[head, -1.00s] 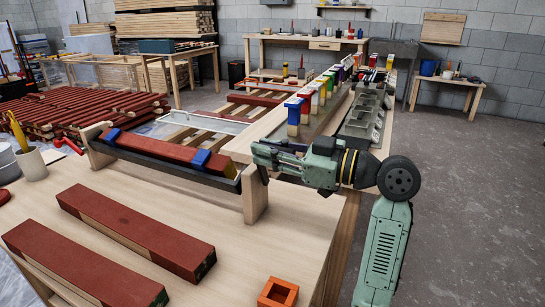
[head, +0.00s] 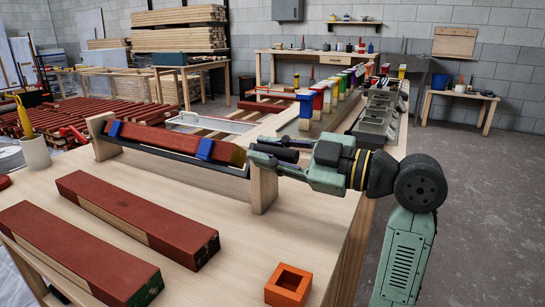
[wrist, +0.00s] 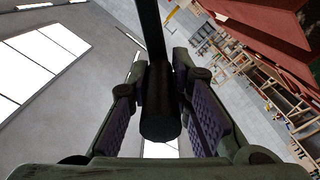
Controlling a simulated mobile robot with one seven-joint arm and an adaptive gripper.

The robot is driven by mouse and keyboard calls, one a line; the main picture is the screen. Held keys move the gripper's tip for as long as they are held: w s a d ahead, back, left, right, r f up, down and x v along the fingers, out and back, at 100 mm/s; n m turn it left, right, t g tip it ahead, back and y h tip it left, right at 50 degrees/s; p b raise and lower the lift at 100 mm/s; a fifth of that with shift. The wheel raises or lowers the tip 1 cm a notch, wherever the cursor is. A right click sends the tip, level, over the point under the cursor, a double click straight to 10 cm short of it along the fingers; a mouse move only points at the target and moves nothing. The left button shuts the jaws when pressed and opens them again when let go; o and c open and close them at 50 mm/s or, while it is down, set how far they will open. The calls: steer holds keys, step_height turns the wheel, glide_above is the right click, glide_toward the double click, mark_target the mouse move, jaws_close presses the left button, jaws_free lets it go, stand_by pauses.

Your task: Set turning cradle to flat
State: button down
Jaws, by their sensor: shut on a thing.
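The turning cradle is a dark trough (head: 185,161) slung between wooden end posts (head: 263,188) on the bench. A red-painted batten (head: 160,139) lies along it, held by blue clamps (head: 205,149). A red crank or clamp (head: 73,133) shows near its left end. My gripper (head: 262,154) is at the right end, beside the post top. In the wrist view, my gripper (wrist: 161,115) has its purple-padded fingers shut on a black cylindrical handle (wrist: 160,118) at the end of a dark bar (wrist: 151,30). The cradle's exact tilt is hard to tell.
Two red battens (head: 135,212) lie on the bench (head: 225,262) in front. An orange square block (head: 288,285) sits near the right edge. A cup (head: 35,152) stands at left. Several coloured brushes or pots (head: 322,95) and grey trays (head: 375,118) line the bench behind.

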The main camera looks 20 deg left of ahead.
step_height(320, 180, down, 7)
steer(key=s+n+b, duration=0.2)
steer(key=n+b, duration=0.4)
steer(key=b, duration=0.4)
steer(key=shift+s, duration=0.25)
steer(key=shift+a+f, duration=0.1)
steer(key=shift+f, duration=0.15)
steer(key=c, duration=1.4)
jaws_free()
steer(key=shift+r, duration=0.1)
steer(key=shift+c, duration=0.2)
steer(key=d, duration=1.2)
steer(key=shift+s, duration=0.2)
